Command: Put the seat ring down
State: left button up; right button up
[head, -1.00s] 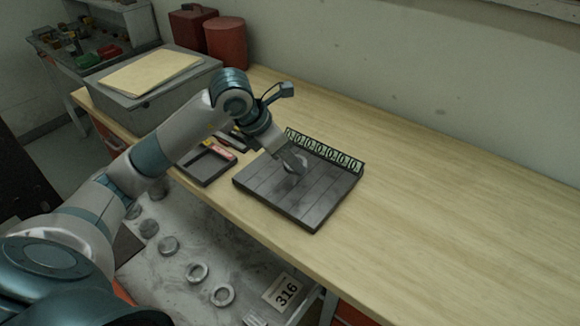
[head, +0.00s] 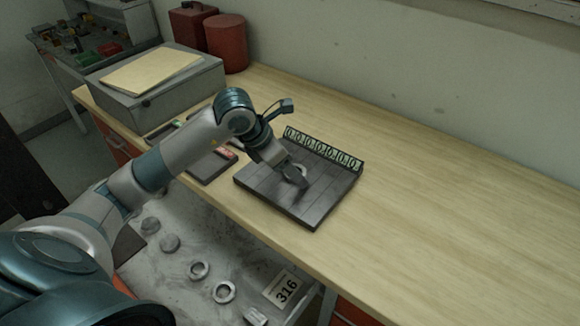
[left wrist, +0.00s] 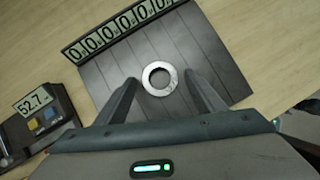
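The seat ring (left wrist: 159,78), a flat silvery ring, lies on the dark slatted board (left wrist: 125,65) in the left wrist view. In the head view my left gripper (head: 300,181) is low over the board and partly hides the ring. My right gripper is not in view.
A strip of several "0" displays (head: 323,149) stands along the board's far edge. A dark device reading 52.7 (left wrist: 40,118) sits left of it. A grey box (head: 155,90) and red containers stand at the back left. A drawer below holds several rings and discs. The bench's right side is clear.

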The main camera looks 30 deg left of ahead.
pick_arm(q)
jog(key=shift+r, duration=0.2)
jog(key=shift+s+a+r, duration=0.1)
jog(key=shift+a+r, duration=0.05)
jog(key=shift+r, duration=0.05)
jog(key=b+v, duration=0.2)
jog(key=v, duration=0.9)
jog(key=shift+r+b, duration=0.2)
jog(key=shift+b, duration=0.1)
